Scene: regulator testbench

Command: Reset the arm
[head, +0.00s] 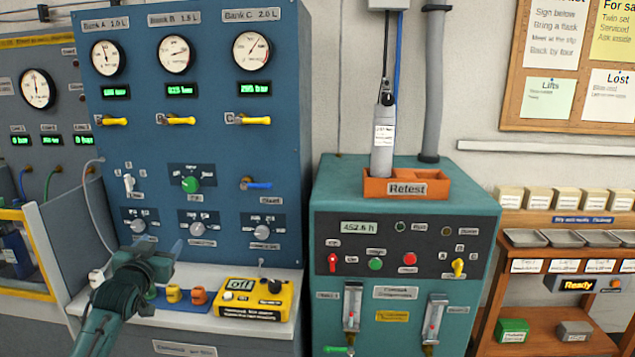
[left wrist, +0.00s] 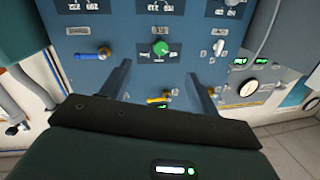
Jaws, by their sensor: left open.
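My left gripper (head: 158,252) is in front of the lower part of the blue panel (head: 215,110), above its white ledge. In the left wrist view its two fingers (left wrist: 158,72) are spread apart, with nothing between them. That view shows the panel upside down, with a green knob (left wrist: 160,47) and a blue-handled valve (left wrist: 103,53) beyond the fingers. In the head view the green knob (head: 190,185) is above and right of the gripper. The arm hides part of the ledge. My right gripper is not in view.
A yellow control box (head: 254,297) and small coloured connectors (head: 173,293) sit on the ledge near the gripper. A teal cabinet (head: 470,215) with an orange "Retest" tray (head: 437,184) holding a grey cylinder (head: 384,150) stands right. A wooden shelf (head: 545,219) is further right.

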